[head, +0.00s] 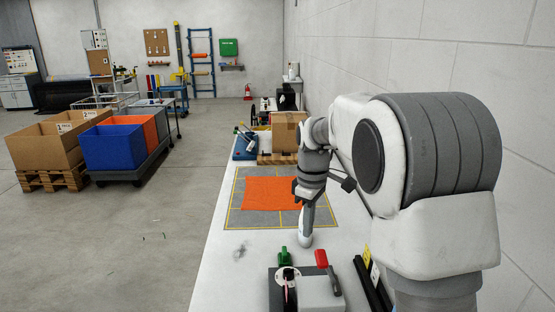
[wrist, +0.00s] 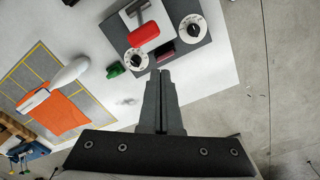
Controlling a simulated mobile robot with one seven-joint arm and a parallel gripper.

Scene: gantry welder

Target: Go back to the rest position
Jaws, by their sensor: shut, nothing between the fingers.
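My gripper (wrist: 160,74) is shut and empty in the wrist view, its two dark fingers together. In that view its tips lie just below a dark box with white dials (wrist: 192,56). I cannot tell the height of the tips over the table. In the head view my arm reaches out from the right over the bench. Its far end is over the orange cloth side, and the fingers cannot be made out clearly there.
The box (head: 318,290) has a red-handled lever (head: 321,258); a green piece (head: 283,255) is beside it. An orange cloth (head: 268,193) lies on a grey mat (head: 237,215). A cardboard box (head: 285,135) stands behind.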

